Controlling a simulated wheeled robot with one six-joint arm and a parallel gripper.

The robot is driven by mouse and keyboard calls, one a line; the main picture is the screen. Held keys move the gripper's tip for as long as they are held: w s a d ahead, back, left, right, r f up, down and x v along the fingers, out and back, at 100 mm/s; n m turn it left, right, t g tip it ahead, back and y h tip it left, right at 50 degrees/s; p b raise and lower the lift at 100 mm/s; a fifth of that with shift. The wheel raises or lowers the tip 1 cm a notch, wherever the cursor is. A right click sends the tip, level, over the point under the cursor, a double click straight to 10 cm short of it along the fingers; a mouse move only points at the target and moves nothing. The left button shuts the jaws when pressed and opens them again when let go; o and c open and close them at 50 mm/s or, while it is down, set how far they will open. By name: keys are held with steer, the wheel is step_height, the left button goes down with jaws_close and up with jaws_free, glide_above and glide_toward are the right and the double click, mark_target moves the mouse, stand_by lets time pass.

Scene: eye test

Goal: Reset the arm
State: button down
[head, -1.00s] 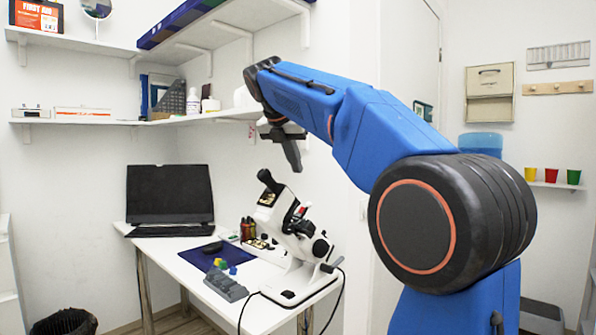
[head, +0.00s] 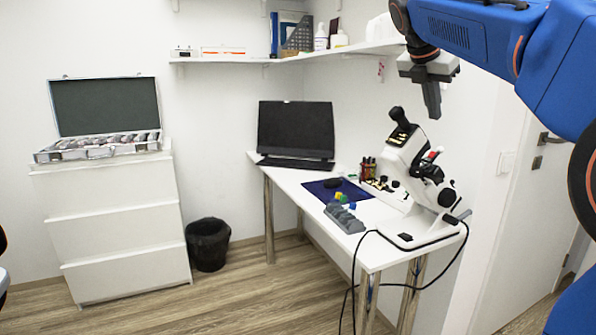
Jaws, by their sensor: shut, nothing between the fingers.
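My gripper (head: 432,100) hangs at the end of my blue arm in the upper right of the head view. Its dark fingers point down and are shut with nothing between them. It appears above the white microscope-like device (head: 408,165) on the desk, apart from it. The device has a black eyepiece and a cable that runs down past the desk edge. My arm reaches in from the right edge of the view.
A wall shelf (head: 350,50) runs above. A dresser (head: 112,225) bears an open case (head: 105,110). A bin (head: 208,243) stands on the floor. The front floor is clear.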

steer(key=s+a+f+m+y, duration=0.2)
steer(key=s+a+f+m, duration=0.1)
steer(key=s+f+m, duration=0.5)
steer(key=s+a+f+m+y, duration=0.1)
steer(key=s+a+f+m, duration=0.3)
steer(key=s+f+m, duration=0.4)
steer(key=s+a+f+m+y, duration=0.2)
steer(key=s+f+m, duration=0.5)
steer(key=s+f, duration=1)
step_height(320, 180, down, 8)
steer(key=shift+s+a+r+m+y, duration=0.3)
steer(key=shift+a+m, duration=0.1)
steer(key=shift+a, duration=0.4)
